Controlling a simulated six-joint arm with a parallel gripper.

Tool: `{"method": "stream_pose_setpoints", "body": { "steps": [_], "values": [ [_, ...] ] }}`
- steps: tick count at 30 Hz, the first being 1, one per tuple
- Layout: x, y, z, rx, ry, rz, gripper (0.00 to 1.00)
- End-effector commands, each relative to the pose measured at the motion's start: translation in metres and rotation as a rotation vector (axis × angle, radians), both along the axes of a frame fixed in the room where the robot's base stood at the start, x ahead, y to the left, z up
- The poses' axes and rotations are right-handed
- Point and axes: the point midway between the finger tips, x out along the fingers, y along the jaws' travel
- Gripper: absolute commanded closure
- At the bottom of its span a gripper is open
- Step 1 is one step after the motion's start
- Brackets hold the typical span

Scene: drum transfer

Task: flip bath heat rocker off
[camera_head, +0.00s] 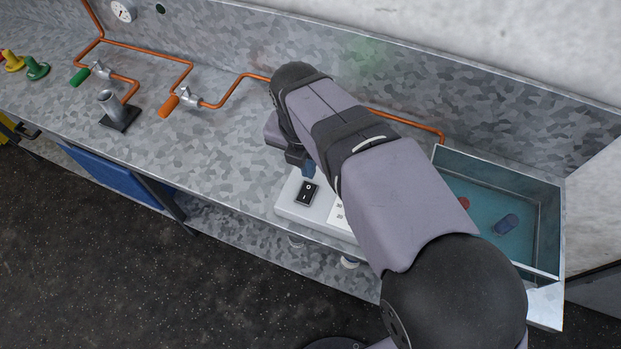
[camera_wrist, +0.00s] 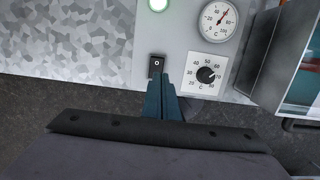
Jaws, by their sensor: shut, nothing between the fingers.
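The bath heat rocker (camera_head: 306,193) is a black switch with white marks on a pale control panel (camera_head: 290,211). In the wrist view the rocker (camera_wrist: 156,65) shows its "O" end, and its lower part is hidden behind my gripper. My gripper (camera_wrist: 162,78) is shut and empty, with its fingertips over or right at the rocker's lower end. I cannot tell whether they touch it. In the head view my gripper (camera_head: 309,170) shows as a small blue tip just above the rocker. A lit green lamp (camera_wrist: 158,4) is on the panel above the rocker.
A temperature dial knob (camera_wrist: 206,74) and a round gauge (camera_wrist: 218,20) sit right of the rocker. The water bath (camera_head: 500,255) with a blue and a red drum stands at the right. Copper pipes with valves (camera_head: 170,105) and an angled tube holder (camera_head: 118,112) are at the left.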

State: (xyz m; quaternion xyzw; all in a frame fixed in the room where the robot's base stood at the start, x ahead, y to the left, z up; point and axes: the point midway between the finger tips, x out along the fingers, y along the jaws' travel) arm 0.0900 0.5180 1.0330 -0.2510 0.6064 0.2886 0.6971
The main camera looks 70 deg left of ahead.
Motion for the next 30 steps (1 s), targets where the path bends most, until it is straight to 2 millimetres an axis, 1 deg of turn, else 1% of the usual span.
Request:
{"method": "stream_pose_setpoints", "body": {
  "steps": [1, 6, 12, 15, 21, 30],
  "values": [
    [0.001, 0.0, -0.008, -0.006, 0.0, -0.001, 1.0],
    [0.004, 0.003, -0.038, -0.005, -0.001, 0.0, 1.0],
    [0.007, 0.005, -0.065, -0.004, 0.0, 0.001, 1.0],
    [0.008, 0.007, -0.074, -0.003, 0.0, 0.001, 1.0],
    [0.009, 0.008, -0.083, 0.0, 0.0, 0.0, 1.0],
    [0.009, 0.008, -0.084, 0.0, 0.0, 0.0, 1.0]
  ]
}}
